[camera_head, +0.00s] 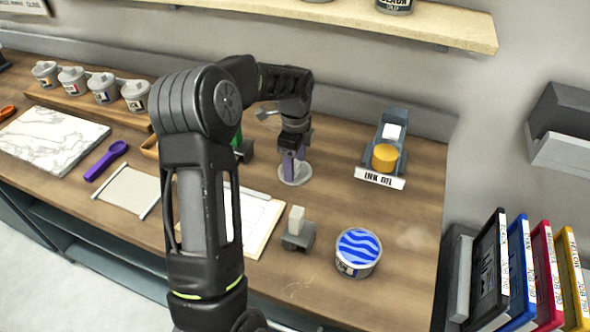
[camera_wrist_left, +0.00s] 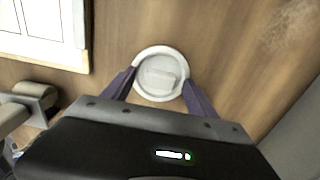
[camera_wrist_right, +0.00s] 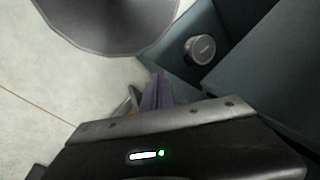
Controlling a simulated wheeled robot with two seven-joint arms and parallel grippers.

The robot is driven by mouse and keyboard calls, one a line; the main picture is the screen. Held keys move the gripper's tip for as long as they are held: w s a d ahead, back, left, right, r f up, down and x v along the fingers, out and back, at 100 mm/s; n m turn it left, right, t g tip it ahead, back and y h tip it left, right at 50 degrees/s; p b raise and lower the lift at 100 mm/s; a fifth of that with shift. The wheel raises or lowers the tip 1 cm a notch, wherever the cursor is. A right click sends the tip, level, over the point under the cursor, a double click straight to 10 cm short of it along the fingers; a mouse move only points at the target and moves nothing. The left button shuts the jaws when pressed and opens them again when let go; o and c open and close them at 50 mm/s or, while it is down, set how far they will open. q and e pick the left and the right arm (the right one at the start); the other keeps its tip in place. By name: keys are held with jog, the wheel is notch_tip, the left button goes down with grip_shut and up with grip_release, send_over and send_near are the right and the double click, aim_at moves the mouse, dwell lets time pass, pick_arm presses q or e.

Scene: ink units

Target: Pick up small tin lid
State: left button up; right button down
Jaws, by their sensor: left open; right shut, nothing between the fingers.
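The small tin lid (camera_head: 297,178) is a pale grey round disc with a raised grip, lying on the wooden bench. In the left wrist view the lid (camera_wrist_left: 143,61) shows a bright rim and a pale block across its middle. My left gripper (camera_head: 291,160) is over the lid, pointing down. Its purple fingers (camera_wrist_left: 158,82) are apart, one at each side of the lid's near edge; I cannot tell whether they touch it. My right gripper (camera_wrist_right: 157,90) is shut and empty, away from the bench top.
A tin with blue waves (camera_head: 357,250) stands at the bench's front right, beside a small grey holder (camera_head: 298,237). The ink oil stand (camera_head: 385,158) is right of the lid. A framed sheet (camera_head: 262,222) lies in front. Bare wood separates lid and oil stand.

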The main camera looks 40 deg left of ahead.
pick_arm(q)
jog(key=c, duration=1.5)
jog(key=shift+o, duration=0.2)
jog(key=shift+r, duration=0.1)
notch_tip(320, 180, up, 10)
jog(key=b, duration=0.1)
jog(key=shift+b, duration=0.35)
